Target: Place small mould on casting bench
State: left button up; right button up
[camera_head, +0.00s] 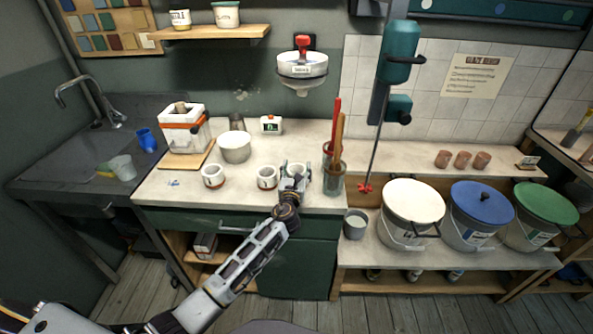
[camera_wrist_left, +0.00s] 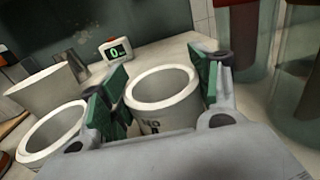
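A small white round mould (camera_head: 295,169) with a hollow top stands near the bench's front edge. In the left wrist view the same mould (camera_wrist_left: 163,97) shows dark lettering on its side. My left gripper (camera_head: 291,184) is at this mould; in the left wrist view its green-padded fingers (camera_wrist_left: 162,90) stand on either side, open, with a narrow gap visible at the left pad. Two similar small moulds stand to the left, one close by (camera_head: 266,178) and one farther off (camera_head: 213,177). The bench top (camera_head: 240,189) is pale. My right gripper is not in view.
Clear jars (camera_head: 333,179) with red and wooden tools stand just right of the gripper. A white bowl (camera_head: 235,147), a small digital display (camera_head: 271,125) and a strapped white block (camera_head: 184,130) on a board stand behind. Lidded buckets (camera_head: 412,203) stand at the right.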

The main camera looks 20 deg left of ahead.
pick_arm(q)
jog(key=shift+o, duration=0.5)
jog(key=shift+r, duration=0.1)
jog(key=shift+s+d, duration=0.15)
jog(key=shift+s, duration=0.85)
jog(key=s, duration=0.2)
jog(key=s+d, duration=0.1)
jog(key=s, duration=0.4)
jog(key=shift+s+d, duration=0.15)
jog(key=shift+s, duration=0.2)
jog(key=shift+s+d, duration=0.1)
jog(key=shift+s, duration=1)
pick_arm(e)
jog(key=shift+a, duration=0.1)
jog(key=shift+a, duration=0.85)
